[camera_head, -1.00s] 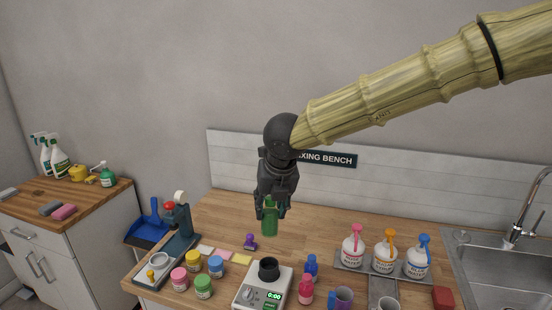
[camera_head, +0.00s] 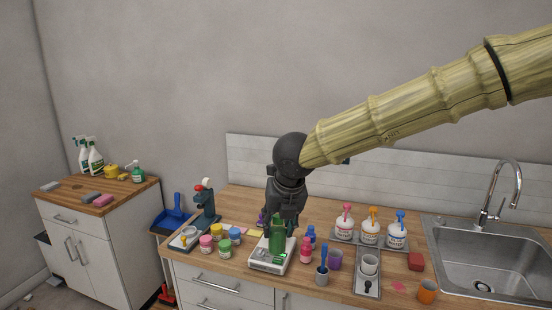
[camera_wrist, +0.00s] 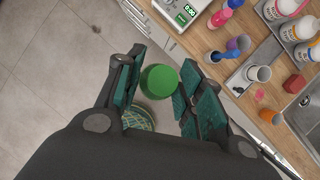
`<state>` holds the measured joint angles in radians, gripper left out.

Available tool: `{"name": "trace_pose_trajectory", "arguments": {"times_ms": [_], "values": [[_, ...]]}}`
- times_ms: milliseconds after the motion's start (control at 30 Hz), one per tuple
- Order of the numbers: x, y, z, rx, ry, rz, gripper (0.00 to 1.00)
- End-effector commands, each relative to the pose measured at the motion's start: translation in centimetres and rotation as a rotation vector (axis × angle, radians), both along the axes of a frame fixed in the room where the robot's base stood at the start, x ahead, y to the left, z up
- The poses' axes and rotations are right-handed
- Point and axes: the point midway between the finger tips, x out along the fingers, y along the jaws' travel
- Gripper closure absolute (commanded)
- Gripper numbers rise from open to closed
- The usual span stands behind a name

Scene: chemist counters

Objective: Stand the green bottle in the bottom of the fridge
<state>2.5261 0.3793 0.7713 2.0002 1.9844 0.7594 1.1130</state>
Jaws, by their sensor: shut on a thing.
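My gripper (camera_head: 279,228) is shut on the green bottle (camera_head: 277,243). In the head view the bottle hangs upright below the fingers, in front of the white scale. In the wrist view my gripper (camera_wrist: 160,95) has its teal finger pads on either side of the bottle's round green top (camera_wrist: 158,81). The wrist view shows grey floor tiles beneath, so the bottle is held out past the counter's front edge. No fridge shows in either view.
The wooden counter (camera_head: 330,223) carries a scale (camera_head: 262,262), several small jars, cups, pump bottles (camera_head: 370,231) and a sink (camera_head: 490,260). A side cabinet (camera_head: 95,245) with spray bottles stands at the left. Open floor (camera_wrist: 50,90) lies left in the wrist view.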

Motion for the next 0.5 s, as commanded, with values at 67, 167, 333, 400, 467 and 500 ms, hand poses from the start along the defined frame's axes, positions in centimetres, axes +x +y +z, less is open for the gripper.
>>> {"name": "trace_pose_trajectory", "arguments": {"times_ms": [67, 167, 333, 400, 467, 500], "values": [[0.0, -0.2, -0.3, 0.001, 0.001, 0.009, 0.91], [0.1, -0.5, -0.8, 0.001, 0.001, 0.055, 0.91], [0.2, -0.7, -1.9, 0.002, 0.001, 0.134, 0.91], [0.2, -0.9, -2.3, 0.002, 0.001, 0.170, 0.91], [0.2, -1.1, -2.8, 0.003, 0.002, 0.201, 0.91], [0.3, -1.2, -3.1, 0.003, 0.002, 0.224, 0.91]]}}
